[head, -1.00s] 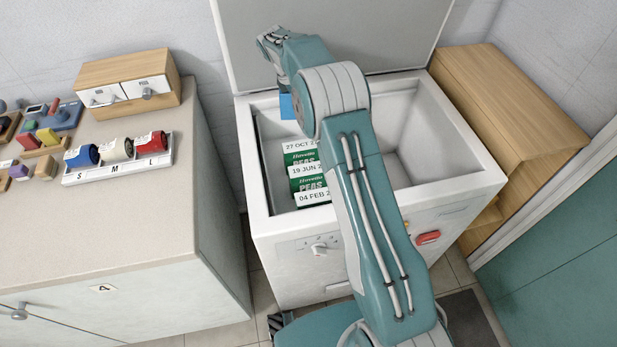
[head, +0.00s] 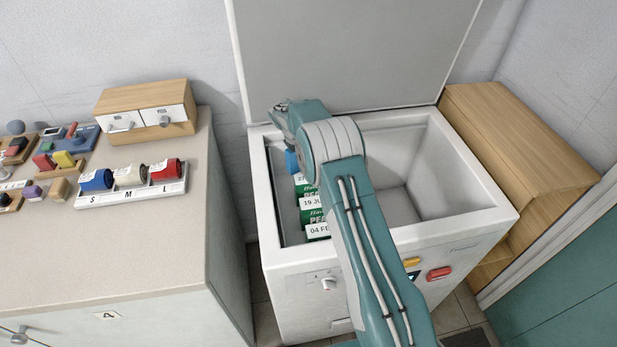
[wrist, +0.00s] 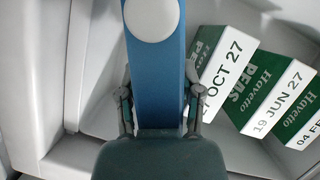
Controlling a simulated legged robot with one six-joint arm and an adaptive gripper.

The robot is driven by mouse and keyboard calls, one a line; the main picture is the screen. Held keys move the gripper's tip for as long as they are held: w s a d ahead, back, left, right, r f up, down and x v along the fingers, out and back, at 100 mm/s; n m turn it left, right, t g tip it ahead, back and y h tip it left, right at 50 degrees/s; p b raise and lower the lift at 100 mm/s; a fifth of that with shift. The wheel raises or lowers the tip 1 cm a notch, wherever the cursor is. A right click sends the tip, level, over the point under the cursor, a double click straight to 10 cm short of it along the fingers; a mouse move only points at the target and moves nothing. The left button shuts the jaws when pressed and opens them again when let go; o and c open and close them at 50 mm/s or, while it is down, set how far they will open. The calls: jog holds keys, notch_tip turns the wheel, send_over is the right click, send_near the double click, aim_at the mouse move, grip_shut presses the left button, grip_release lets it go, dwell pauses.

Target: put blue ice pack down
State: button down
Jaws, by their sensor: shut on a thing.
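The blue ice pack (wrist: 155,75) is held between the fingers of my gripper (wrist: 160,118) in the wrist view. It has a round white cap at its far end. In the head view the ice pack (head: 291,162) shows as a small blue patch below my gripper (head: 284,125), inside the left rear of the open white chest freezer (head: 380,240). It is beside the rear of the row of green pea boxes. The arm hides part of it. I cannot tell whether it touches the freezer floor.
Green pea boxes (wrist: 262,90) with date labels stand in a row at the freezer's left. The freezer's right side (head: 425,165) is empty. Its lid (head: 345,50) stands open behind. A counter (head: 120,240) is at left, a wooden cabinet (head: 515,150) at right.

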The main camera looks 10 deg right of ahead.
notch_tip(320, 180, down, 5)
jog(key=shift+d+r, duration=0.1)
jog(key=shift+d+f, duration=0.25)
jog(key=shift+f, duration=0.35)
jog(key=f, duration=0.4)
jog(key=shift+a, duration=0.25)
jog(key=c, duration=0.5)
grip_release()
jog(key=shift+d, duration=0.15)
jog(key=shift+c, duration=0.2)
